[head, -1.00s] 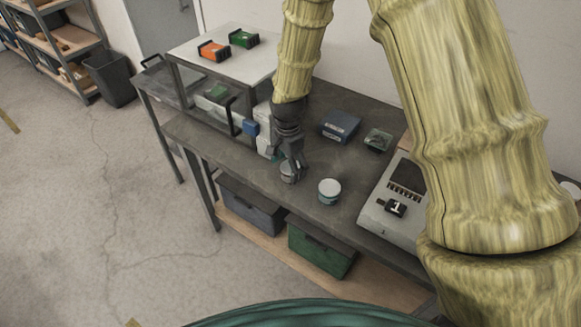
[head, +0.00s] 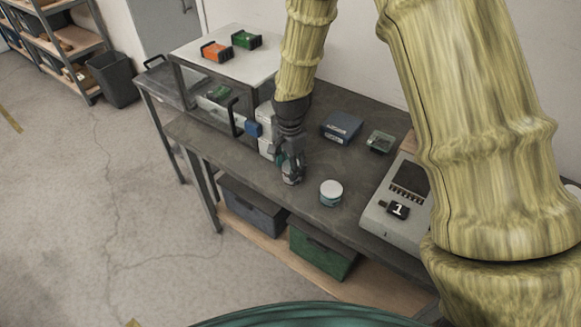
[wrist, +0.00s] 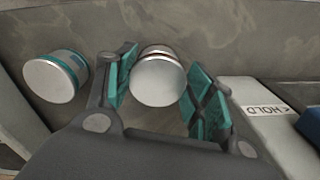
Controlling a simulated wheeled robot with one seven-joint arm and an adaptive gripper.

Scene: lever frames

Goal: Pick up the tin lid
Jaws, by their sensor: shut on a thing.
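The tin lid (wrist: 158,82) is a pale silver disc between the teal pads of my gripper (wrist: 160,68) in the wrist view. Behind it shows a darker, brownish rim of what looks like its tin; I cannot tell whether the two are apart. In the head view my gripper (head: 291,168) points down at the bench, its fingers closed around the small tin (head: 291,181) and partly hiding it. A second tin (head: 331,194) with a white lid and teal band stands to the right, apart from the fingers; it also shows in the wrist view (wrist: 55,78).
On the grey bench (head: 235,160) are a blue box (head: 341,127), a small green item (head: 380,141) and a grey device (head: 385,215) on the right. White units, one labelled HOLD (wrist: 265,110), stand close by the gripper. A raised shelf (head: 195,50) holds orange and green items.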

